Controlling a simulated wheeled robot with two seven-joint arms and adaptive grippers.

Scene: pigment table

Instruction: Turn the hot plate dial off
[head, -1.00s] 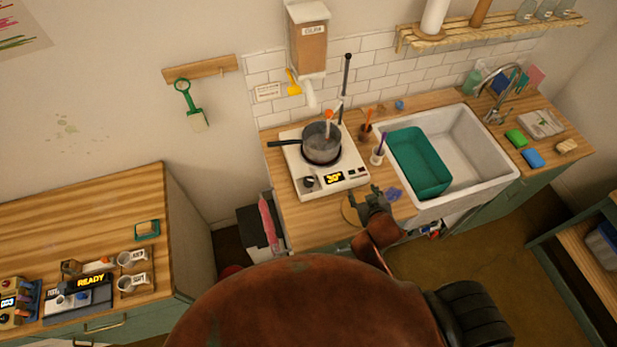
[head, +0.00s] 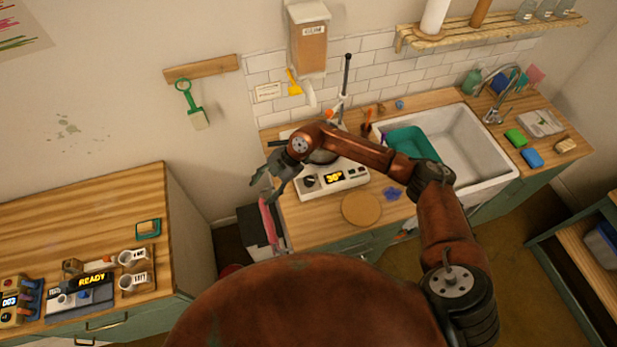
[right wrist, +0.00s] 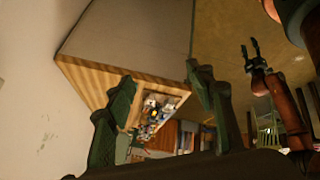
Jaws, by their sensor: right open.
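The white hot plate (head: 340,188) stands on the wooden counter with a lit display reading about 30. Its black dial (head: 309,182) is on the front left of the panel. The grey pot (head: 322,158) on top is mostly hidden behind my right arm. My right gripper (head: 268,182) is open and empty, left of the hot plate and apart from the dial. Its open fingers (right wrist: 160,95) also show in the right wrist view, without the dial between them. My left gripper (right wrist: 249,52) shows small in that view, fingers apart.
The teal tub (head: 410,142) sits in the sink (head: 475,150), partly hidden by my arm. A gap separates this counter from the left wooden table (head: 90,220).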

